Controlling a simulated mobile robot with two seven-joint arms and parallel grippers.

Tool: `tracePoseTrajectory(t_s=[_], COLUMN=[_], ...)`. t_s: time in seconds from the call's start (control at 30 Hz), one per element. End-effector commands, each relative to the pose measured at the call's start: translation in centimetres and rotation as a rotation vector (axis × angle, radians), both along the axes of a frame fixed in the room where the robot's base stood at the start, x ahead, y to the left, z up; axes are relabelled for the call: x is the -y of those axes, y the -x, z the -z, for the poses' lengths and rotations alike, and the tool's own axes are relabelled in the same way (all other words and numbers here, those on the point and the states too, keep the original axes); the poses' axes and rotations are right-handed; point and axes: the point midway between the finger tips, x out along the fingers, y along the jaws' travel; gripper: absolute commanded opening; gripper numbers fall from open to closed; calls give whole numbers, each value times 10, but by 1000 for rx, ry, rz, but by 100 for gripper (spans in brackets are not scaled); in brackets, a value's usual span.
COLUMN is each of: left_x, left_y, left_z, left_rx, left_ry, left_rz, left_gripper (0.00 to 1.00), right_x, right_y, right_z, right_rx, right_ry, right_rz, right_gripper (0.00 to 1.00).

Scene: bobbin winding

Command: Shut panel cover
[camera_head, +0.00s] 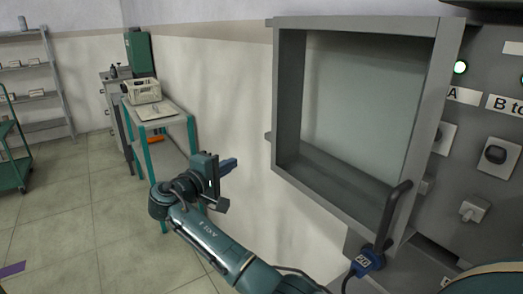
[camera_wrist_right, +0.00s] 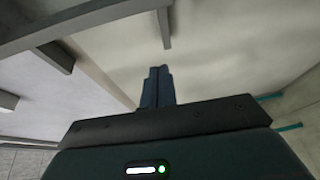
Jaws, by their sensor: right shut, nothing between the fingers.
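The panel cover (camera_head: 288,100) is a deep grey frame with a pale see-through window. In the head view it stands swung open at the left of the grey control panel (camera_head: 490,190), its hollow inner side facing me. My right gripper (camera_head: 231,164) is left of and below the cover, apart from it, with its blue fingers shut and empty. In the right wrist view the closed fingers (camera_wrist_right: 158,84) point toward the pale wall, and grey frame bars (camera_wrist_right: 90,22) cross the upper left. My left gripper is not in view.
A teal-legged table (camera_head: 160,115) with a crate (camera_head: 144,91) stands behind my gripper.

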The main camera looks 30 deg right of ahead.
Motion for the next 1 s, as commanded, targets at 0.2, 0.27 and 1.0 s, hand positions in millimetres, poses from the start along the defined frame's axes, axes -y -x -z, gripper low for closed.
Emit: tracePoseTrajectory(t_s=[0.2,0.27,1.0], left_x=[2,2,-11], left_y=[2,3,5], left_z=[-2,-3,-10], left_rx=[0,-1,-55], left_ry=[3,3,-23], left_rz=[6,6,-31], left_gripper=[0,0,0], right_x=[7,14,96], right_y=[-1,-4,-12], right_z=[-35,-36,-35], right_rx=[33,33,34], right_ry=[59,60,55], right_rz=[72,73,67], right_gripper=[0,0,0])
